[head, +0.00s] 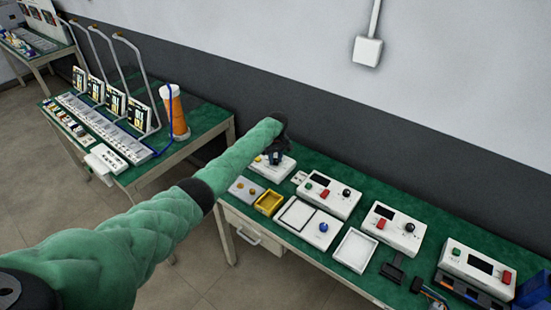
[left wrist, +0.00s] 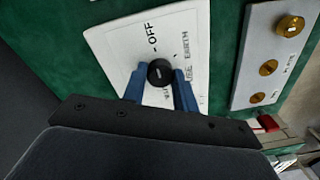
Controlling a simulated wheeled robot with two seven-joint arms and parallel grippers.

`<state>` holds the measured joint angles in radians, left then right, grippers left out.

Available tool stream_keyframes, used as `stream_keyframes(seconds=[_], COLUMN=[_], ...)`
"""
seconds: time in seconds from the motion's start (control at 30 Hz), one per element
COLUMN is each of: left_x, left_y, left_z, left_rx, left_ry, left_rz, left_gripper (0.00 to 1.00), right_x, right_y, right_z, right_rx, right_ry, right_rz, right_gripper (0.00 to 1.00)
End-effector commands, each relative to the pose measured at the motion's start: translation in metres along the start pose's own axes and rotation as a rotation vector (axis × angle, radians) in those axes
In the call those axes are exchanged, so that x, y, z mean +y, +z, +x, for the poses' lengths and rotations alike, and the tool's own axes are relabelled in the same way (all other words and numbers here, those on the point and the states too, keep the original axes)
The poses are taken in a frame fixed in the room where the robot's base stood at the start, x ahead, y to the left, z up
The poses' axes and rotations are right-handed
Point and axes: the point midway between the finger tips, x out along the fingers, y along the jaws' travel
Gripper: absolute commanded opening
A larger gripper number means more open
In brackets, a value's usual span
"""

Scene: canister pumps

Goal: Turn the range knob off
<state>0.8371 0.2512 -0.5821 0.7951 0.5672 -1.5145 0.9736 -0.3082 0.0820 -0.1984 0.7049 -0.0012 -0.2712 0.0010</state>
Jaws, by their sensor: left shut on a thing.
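The range knob (left wrist: 159,72) is a small round black knob on a white panel (left wrist: 118,42) in the left wrist view. The word OFF is printed beside the knob, and other lettering, partly hidden by a finger, reads in part EARTH. My left gripper (left wrist: 160,88) has its blue fingers on either side of the knob and is shut on it. Which mark the knob points to is too small to tell. In the head view my left gripper (head: 275,154) is over the white box (head: 285,166) at the bench's left end and hides the knob. My right gripper is not in view.
A grey plate with brass knobs (head: 245,189) and a yellow tray (head: 268,203) stand close to the box. White instrument boxes (head: 330,196) and an empty white tray (head: 355,250) line the green bench to the right. The wall is close behind.

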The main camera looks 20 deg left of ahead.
Motion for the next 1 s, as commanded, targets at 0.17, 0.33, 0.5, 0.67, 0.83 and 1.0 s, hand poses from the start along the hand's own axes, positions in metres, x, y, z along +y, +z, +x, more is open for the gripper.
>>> stream_keyframes(seconds=[0.17, 0.33, 0.5, 0.67, 0.83, 1.0], left_x=[-0.001, 0.0, 0.0, 0.0, 0.001, 0.001], left_y=[0.0, 0.0, 0.0, 0.0, -0.001, -0.001], left_z=[0.0, 0.0, 0.0, 0.0, -0.004, -0.023], left_rx=[0.0, 0.0, 0.0, 0.0, 0.001, 0.001], left_ry=[-0.001, 0.0, 0.0, 0.0, 0.002, 0.003], left_rz=[-0.004, -0.004, -0.003, -0.003, -0.002, -0.002], left_gripper=[0.06, 0.06, 0.51, 0.51, 0.51, 0.51], right_x=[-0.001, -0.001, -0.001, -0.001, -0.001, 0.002], right_y=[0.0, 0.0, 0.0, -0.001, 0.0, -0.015], right_z=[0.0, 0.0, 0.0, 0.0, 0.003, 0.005], right_rx=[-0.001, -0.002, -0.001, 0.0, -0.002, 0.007], right_ry=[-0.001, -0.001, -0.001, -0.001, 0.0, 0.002], right_rz=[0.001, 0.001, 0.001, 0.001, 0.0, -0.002], right_gripper=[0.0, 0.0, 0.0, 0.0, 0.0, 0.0])
